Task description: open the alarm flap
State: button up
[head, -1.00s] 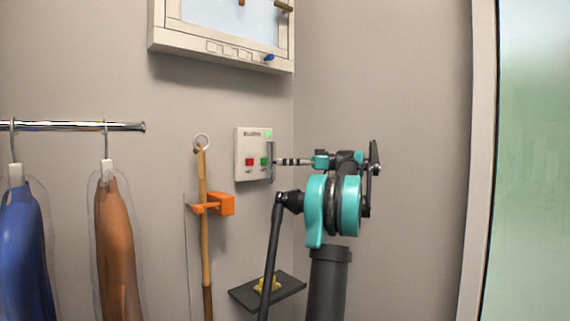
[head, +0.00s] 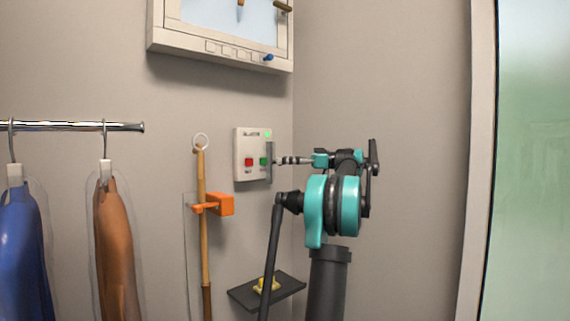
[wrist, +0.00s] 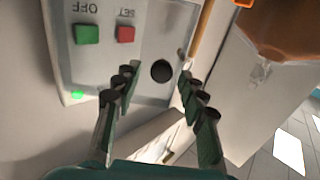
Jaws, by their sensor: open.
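The alarm box (head: 246,172) is a pale panel on the wall with a red button, a green button and a lit green lamp. A thin greyish strip (head: 270,165) at its right side looks like the clear flap, seen nearly edge-on; how far it stands open I cannot tell. In the wrist view the panel (wrist: 88,62) shows the green OFF and red SET buttons. A dark round knob (wrist: 161,70) shows between my fingertips. My gripper (head: 281,161) is open, just right of the box. Its fingers (wrist: 157,84) lie either side of the knob; contact is not clear.
A wooden pole (head: 203,240) hangs in an orange bracket (head: 226,204) left of the box. A dark shelf (head: 287,287) with a yellow item is below. A framed cabinet (head: 225,55) hangs above. Garments (head: 115,235) hang on a rail at left. The right wall is clear.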

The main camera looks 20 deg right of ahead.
notch_tip(320, 180, up, 9)
jog(key=shift+r, duration=0.2)
dwell(0.3)
